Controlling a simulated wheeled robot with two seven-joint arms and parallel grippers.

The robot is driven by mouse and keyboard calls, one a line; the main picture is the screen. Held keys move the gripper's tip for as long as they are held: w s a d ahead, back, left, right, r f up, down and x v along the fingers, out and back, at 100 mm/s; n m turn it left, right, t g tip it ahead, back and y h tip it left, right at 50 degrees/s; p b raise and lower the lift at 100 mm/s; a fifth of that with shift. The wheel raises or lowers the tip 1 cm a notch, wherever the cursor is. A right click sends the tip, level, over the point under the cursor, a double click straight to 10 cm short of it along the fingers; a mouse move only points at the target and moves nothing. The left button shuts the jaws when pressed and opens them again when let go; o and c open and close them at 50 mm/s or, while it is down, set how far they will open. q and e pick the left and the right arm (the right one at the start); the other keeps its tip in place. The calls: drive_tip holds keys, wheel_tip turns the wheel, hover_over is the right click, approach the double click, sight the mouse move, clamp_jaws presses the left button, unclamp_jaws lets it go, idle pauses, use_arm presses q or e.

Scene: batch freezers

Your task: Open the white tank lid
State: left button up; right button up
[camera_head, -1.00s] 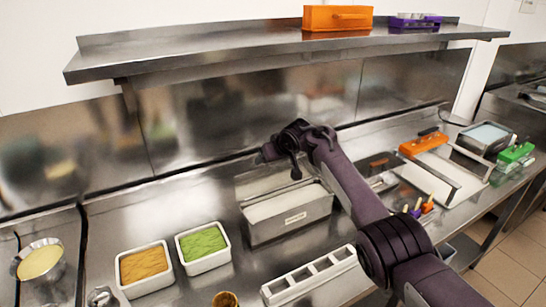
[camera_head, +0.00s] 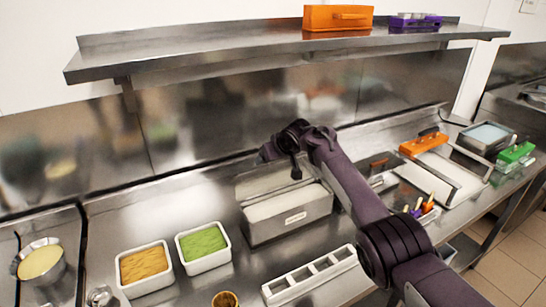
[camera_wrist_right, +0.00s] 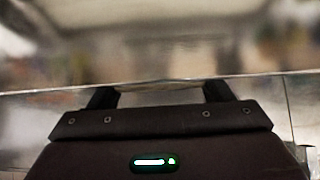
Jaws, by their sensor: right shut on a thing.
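The white tank (camera_head: 290,222) is a steel-fronted box with a small label, standing on the counter below the shelf in the head view. Its white top (camera_head: 285,203) shows, and its lid (camera_head: 262,184) is a pale panel tilted up along the back. My right arm reaches in from the lower right, and its gripper (camera_head: 296,173) is at the lid. In the right wrist view my right gripper (camera_wrist_right: 160,95) is shut on the lid's edge (camera_wrist_right: 165,84); the fingertips are partly hidden there. My left gripper is not in view.
Tubs of orange (camera_head: 145,268) and green (camera_head: 203,243) filling stand left of the tank. A white divided holder (camera_head: 310,277) lies in front. A steel shelf (camera_head: 250,50) overhangs the back. Trays and an orange box (camera_head: 422,143) are at the right.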

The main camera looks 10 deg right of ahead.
sight(280, 164)
drive_tip(key=o, duration=1)
drive_tip(key=shift+s+f, duration=0.15)
drive_tip(key=shift+f, duration=0.4)
drive_tip(key=o, duration=0.4)
drive_tip(key=shift+w+a+r, duration=0.1)
drive_tip(key=shift+w, duration=0.15)
drive_tip(key=shift+r, duration=0.15)
drive_tip(key=shift+s+r, duration=0.4)
drive_tip(key=shift+r, duration=0.05)
drive_tip(key=shift+b+v, duration=0.75)
drive_tip(key=shift+v, duration=2.5)
drive_tip(key=shift+c, duration=0.5)
